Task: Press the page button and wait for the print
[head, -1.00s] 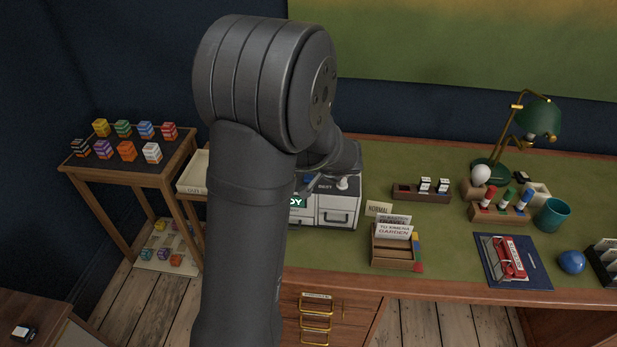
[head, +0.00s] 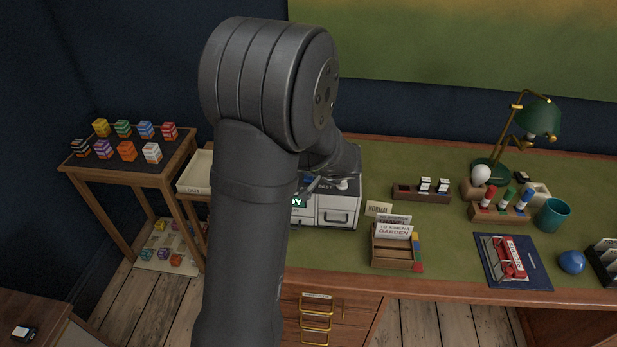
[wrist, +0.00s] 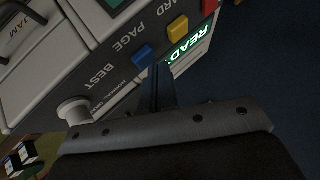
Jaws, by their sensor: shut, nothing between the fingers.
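The grey and white printer (head: 338,208) stands on the desk, partly hidden behind my arm in the head view. In the wrist view its panel shows a blue button (wrist: 142,55) by the word PAGE, a yellow button (wrist: 178,27) by CARD and part of a red button (wrist: 209,6). A lit green display (wrist: 190,46) reads READY, partly cut off by my gripper. A white knob (wrist: 74,110) sits by BEST and NORMAL. My gripper (wrist: 160,72) is shut and empty, its tips close beside the blue button. I cannot tell whether they touch it.
A cream tray (head: 193,187) stands left of the printer. A side table (head: 117,167) with several coloured blocks is at far left.

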